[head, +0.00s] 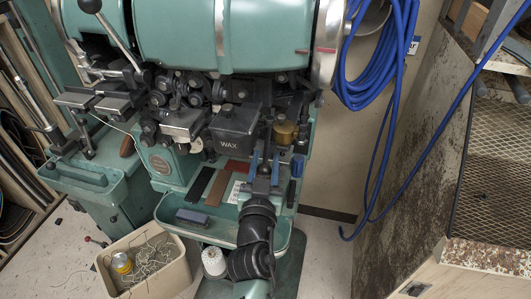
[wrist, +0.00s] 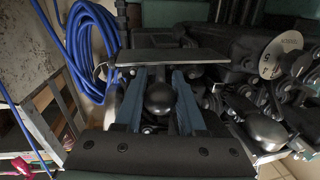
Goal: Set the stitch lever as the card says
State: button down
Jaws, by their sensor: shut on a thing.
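My gripper (head: 264,166) is low at the front of the green stitching machine (head: 255,40), below the black WAX box. In the wrist view my gripper (wrist: 158,88) has its two blue fingers on either side of a dark round knob (wrist: 158,98) and is shut on it. The knob's shaft and any scale beside it are hidden. In the head view my gripper and arm cover the knob. A white card (head: 236,191) lies on the machine's front ledge, partly behind my arm; its print is too small to read.
Another dark knob (wrist: 265,132) and a marked round dial (wrist: 282,58) are close on the right in the wrist view. The WAX box (head: 235,128) and a brass pot (head: 285,131) stand close above my gripper. A bin (head: 150,265) is at lower left. A blue hose (head: 380,60) hangs right.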

dwell(0.4)
jog(key=c, duration=0.6)
grip_release()
jog(key=shift+a, duration=0.1)
jog(key=shift+o, duration=0.2)
jog(key=shift+s, duration=0.1)
jog(key=s+a+b, duration=0.1)
jog(key=s+b, duration=0.2)
jog(key=s, duration=0.9)
jog(key=shift+s+a, duration=0.35)
